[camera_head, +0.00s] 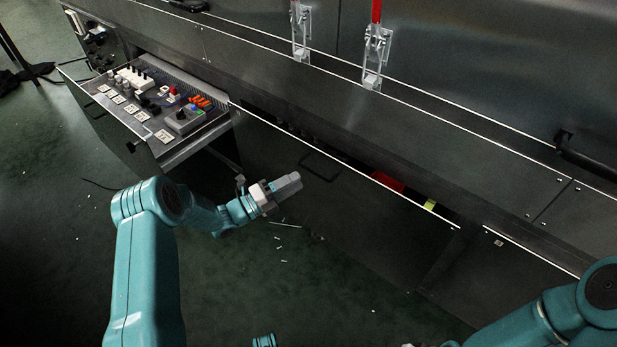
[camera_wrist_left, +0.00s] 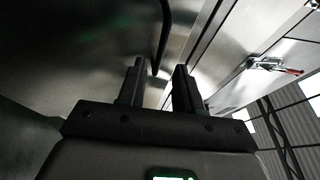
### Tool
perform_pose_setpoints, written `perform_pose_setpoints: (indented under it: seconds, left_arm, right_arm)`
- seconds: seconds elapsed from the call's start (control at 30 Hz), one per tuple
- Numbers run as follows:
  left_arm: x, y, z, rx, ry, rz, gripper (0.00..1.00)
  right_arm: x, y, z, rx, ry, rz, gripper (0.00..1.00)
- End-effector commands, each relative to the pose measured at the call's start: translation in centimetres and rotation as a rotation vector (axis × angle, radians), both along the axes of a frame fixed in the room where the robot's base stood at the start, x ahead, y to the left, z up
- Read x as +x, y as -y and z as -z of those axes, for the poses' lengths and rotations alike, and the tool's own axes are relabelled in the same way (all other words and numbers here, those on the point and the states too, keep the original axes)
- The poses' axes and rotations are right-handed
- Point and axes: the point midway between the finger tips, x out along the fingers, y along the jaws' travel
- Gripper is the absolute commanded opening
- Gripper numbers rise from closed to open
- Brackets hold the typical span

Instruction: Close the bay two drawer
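A wide dark metal drawer (camera_head: 350,222) in the middle of the dryer side, which looks like the bay two drawer, stands partly open. A gap behind its pale top edge shows something red (camera_head: 387,180) and something yellow-green (camera_head: 429,204). A dark bar handle (camera_head: 320,166) is on its front. My left gripper (camera_head: 291,184) is just left of and below the handle, before the drawer front. In the left wrist view its fingers (camera_wrist_left: 158,82) are apart with nothing between them. A dark handle bar (camera_wrist_left: 163,38) lies beyond the tips. My right gripper is out of view.
An open drawer or tray (camera_head: 160,108) with buttons, switches and small cards juts out at the left. Clamps with red levers (camera_head: 376,45) are on the panel above. Small pale scraps (camera_head: 279,238) lie on the green floor (camera_head: 50,250), which is mostly clear.

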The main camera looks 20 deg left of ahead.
Motion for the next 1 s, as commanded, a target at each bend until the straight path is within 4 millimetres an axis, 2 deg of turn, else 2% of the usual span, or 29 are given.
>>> perform_pose_setpoints:
  seconds: [0.1, 0.3, 0.67, 0.7, 0.77, 1.0]
  left_arm:
    - [1.8, 1.7, -0.2, 0.001, 0.002, 0.005, 0.34]
    - [3.5, 3.3, -0.7, 0.001, 0.0, 0.003, 0.34]
    - [4.0, 3.6, -0.9, 0.0, -0.001, 0.001, 0.34]
    - [4.0, 3.6, -0.9, 0.0, -0.001, 0.001, 0.21]
    - [3.9, 3.6, -0.9, 0.0, -0.001, 0.001, 0.02]
    - [3.9, 3.6, -0.9, 0.0, -0.001, 0.001, 0.0]
  right_arm:
    - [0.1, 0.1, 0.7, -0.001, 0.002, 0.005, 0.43]
    - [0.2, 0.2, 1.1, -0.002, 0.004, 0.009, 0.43]
    - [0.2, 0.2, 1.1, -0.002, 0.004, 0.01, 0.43]
    - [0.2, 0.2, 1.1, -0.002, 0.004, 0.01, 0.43]
    - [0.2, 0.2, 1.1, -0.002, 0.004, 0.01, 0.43]
    - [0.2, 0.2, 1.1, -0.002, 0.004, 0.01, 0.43]
